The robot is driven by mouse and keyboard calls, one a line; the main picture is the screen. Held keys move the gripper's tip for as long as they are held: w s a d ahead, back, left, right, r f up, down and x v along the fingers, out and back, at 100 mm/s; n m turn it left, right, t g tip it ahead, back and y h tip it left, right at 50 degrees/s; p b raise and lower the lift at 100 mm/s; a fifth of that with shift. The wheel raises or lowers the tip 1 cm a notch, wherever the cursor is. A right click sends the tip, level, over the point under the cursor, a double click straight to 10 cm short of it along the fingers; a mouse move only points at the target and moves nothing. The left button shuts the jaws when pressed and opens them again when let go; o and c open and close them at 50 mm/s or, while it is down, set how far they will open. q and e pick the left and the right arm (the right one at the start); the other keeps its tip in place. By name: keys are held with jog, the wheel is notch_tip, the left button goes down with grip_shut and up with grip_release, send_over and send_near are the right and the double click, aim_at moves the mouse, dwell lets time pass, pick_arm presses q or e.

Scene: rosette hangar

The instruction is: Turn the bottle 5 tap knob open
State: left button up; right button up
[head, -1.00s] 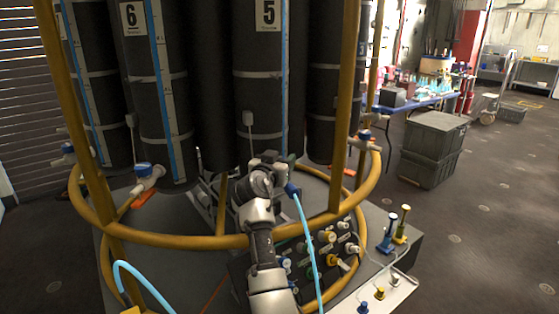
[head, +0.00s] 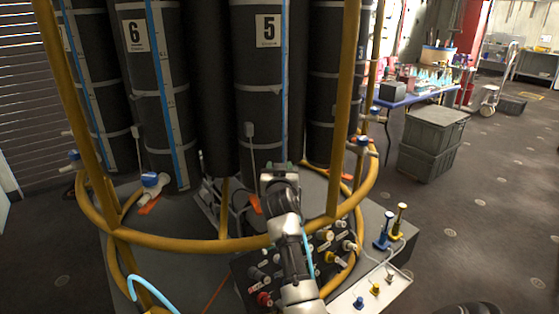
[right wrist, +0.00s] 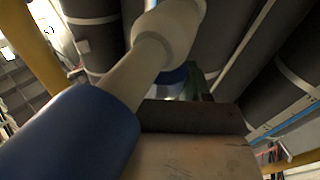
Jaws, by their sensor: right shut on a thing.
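Bottle 5 (head: 258,95) is a tall dark cylinder with a "5" label and a blue strip, standing inside the yellow ring frame. My right gripper (head: 281,170) is at its lower end and covers its tap in the head view. In the right wrist view the off-white tap body (right wrist: 165,38) runs to a large blue end piece (right wrist: 70,140). The blue knob (right wrist: 173,77) shows only in part, behind the dark jaw. The right gripper is shut on this knob. How far the knob is turned cannot be seen. My left gripper is not in view.
The yellow frame (head: 180,243) with its upright posts surrounds the bottles. Bottle 6 (head: 150,95) stands to the left, with its own blue-knobbed tap (head: 150,180). A panel of fittings (head: 325,245) lies below. Grey crates (head: 430,145) stand on the floor at right.

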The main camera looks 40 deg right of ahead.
jog(key=o, duration=0.9)
jog(key=b+v, duration=0.1)
jog(key=v, duration=0.9)
jog(key=shift+s+a+b, duration=0.25)
jog(key=shift+s+b, duration=0.1)
jog(key=shift+f, duration=0.1)
